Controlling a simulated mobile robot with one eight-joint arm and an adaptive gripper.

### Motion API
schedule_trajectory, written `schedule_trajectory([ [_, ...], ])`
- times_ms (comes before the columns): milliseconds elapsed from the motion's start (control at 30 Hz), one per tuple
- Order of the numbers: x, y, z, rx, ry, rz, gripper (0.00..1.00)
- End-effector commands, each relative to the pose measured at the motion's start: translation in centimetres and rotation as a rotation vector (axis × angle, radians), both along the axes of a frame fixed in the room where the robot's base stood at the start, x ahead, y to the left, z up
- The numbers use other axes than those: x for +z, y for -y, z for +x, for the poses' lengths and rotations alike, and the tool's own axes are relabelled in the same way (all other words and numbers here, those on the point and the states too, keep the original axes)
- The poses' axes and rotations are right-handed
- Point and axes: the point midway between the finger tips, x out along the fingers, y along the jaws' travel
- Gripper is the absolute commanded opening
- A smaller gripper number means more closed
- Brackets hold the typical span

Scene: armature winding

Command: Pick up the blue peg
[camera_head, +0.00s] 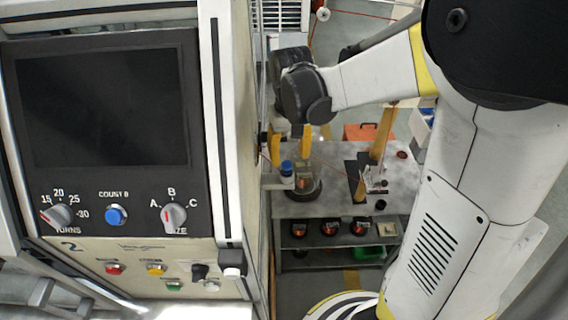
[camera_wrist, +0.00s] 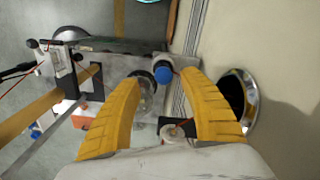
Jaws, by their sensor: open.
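I see no clear contact, and the exact gap in height cannot be told. The peg's lower part is largely hidden in the wrist view.
The control cabinet (camera_head: 120,240) stands close to the left of my gripper. A chrome-rimmed opening (camera_wrist: 250,100) is in the wall beside the right finger. A dark round base (camera_head: 305,191), a yellow post (camera_head: 382,130) and an orange box (camera_head: 356,132) are nearby.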

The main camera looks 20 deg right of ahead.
Motion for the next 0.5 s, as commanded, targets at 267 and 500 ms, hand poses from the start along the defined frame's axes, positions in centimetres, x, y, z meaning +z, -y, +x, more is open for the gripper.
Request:
schedule_trajectory([
  [267, -4.1, -0.5, 0.3, -0.001, 0.001, 0.000, 0.50],
  [500, -5.0, -0.5, 0.2, 0.000, 0.001, 0.000, 0.50],
])
